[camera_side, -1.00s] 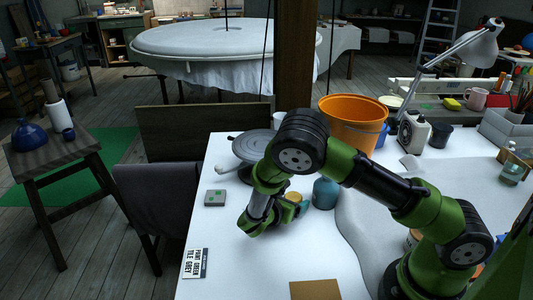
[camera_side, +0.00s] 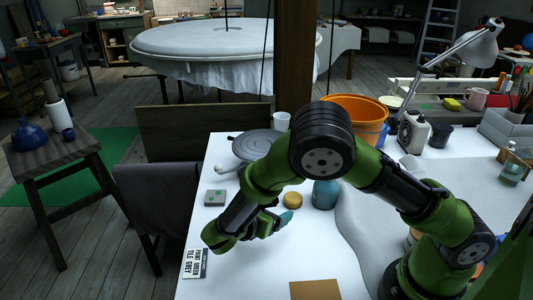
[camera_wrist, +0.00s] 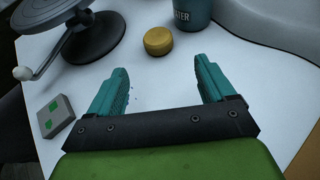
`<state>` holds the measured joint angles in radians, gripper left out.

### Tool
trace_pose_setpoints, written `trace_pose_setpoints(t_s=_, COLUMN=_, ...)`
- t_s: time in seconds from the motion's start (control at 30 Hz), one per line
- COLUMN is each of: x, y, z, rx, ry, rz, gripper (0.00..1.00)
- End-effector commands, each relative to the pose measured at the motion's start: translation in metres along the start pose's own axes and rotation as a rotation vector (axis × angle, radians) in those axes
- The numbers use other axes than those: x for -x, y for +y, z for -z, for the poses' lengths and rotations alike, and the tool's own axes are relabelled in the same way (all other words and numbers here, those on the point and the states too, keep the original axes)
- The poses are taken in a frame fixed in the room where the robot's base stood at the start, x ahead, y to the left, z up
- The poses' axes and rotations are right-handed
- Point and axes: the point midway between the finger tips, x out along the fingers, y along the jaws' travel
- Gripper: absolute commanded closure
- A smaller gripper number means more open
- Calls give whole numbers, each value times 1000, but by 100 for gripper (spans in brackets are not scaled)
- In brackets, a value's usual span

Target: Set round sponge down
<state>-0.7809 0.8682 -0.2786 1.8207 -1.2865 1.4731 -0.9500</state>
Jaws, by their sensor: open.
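The round sponge (camera_side: 292,200) is a small yellow disc lying flat on the white table, just left of the teal water pot (camera_side: 326,193). In the wrist view the sponge (camera_wrist: 158,41) lies beyond my fingertips, apart from them, with the pot (camera_wrist: 192,12) behind it to the right. My gripper (camera_wrist: 159,80) has two teal fingers spread wide with nothing between them but bare table. In the side view my gripper (camera_side: 284,220) is low over the table, on the near side of the sponge; one finger is mostly hidden by the arm.
A grey turntable (camera_side: 257,145) with a crank stands behind. A grey tile with green marks (camera_side: 215,197) and a label card (camera_side: 195,263) lie on the left. An orange bucket (camera_side: 368,115) stands behind my arm. A brown square (camera_side: 315,290) lies at the front edge.

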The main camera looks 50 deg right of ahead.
Motion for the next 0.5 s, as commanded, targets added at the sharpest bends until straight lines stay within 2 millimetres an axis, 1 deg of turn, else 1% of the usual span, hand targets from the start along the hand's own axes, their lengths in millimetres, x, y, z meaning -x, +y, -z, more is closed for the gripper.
trace_pose_setpoints(t_s=0.07, x=1, y=-6, z=-12, rx=-75, ry=64, rz=42, gripper=17)
trace_pose_setpoints(t_s=0.17, x=3, y=-19, z=-32, rx=-239, ry=203, rz=132, gripper=17)
trace_pose_setpoints(t_s=0.27, x=8, y=-38, z=-54, rx=-459, ry=373, rz=249, gripper=17)
trace_pose_setpoints(t_s=0.37, x=18, y=-56, z=-77, rx=-689, ry=535, rz=363, gripper=17)
trace_pose_setpoints(t_s=0.5, x=37, y=-78, z=-108, rx=-1014, ry=747, rz=514, gripper=17)
